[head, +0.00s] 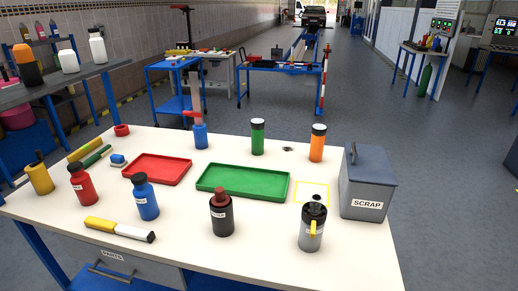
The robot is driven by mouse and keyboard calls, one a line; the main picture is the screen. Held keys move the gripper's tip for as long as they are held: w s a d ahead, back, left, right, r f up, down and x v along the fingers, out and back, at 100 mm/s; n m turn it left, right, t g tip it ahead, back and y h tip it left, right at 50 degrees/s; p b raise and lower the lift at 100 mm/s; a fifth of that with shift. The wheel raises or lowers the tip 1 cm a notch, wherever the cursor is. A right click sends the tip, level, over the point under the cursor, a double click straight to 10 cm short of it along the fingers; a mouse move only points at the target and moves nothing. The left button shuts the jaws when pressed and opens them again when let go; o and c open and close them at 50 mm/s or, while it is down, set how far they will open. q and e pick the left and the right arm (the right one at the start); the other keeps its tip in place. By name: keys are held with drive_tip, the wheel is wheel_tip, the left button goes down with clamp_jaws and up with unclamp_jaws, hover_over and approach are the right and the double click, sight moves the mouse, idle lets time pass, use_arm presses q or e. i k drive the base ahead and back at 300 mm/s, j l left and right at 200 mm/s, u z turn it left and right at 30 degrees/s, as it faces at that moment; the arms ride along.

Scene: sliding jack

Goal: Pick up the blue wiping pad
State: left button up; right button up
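A small blue and white block (118,160), which looks like the blue wiping pad, lies on the left part of the white table (180,246). It sits just left of the red tray (157,169) and right of a green marker-like stick (97,156). Nothing covers it. Neither of my grippers is in the head view.
A green tray (243,182) lies mid-table. Red (82,186), blue (146,200) and yellow (39,178) bottles stand at the left; a black bottle (221,216) and grey bottle (312,230) stand in front. A grey SCRAP bin (367,184) stands at the right.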

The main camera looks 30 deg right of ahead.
sight(118, 161)
drive_tip(key=i+j+z, duration=0.1)
drive_tip(key=j, duration=0.3)
drive_tip(key=i+j+z, duration=0.1)
drive_tip(key=i+j, duration=0.15)
drive_tip(key=j, duration=0.2)
drive_tip(key=i+j+z, duration=0.1)
drive_tip(key=j, duration=0.35)
drive_tip(key=i+j+z, duration=0.1)
drive_tip(key=j, duration=0.35)
drive_tip(key=i+j+z, duration=0.1)
drive_tip(key=j, duration=0.4)
drive_tip(key=i+j+z, duration=0.1)
drive_tip(key=j, duration=0.35)
drive_tip(key=i+j, duration=0.2)
drive_tip(key=j, duration=0.3)
drive_tip(key=z, duration=0.05)
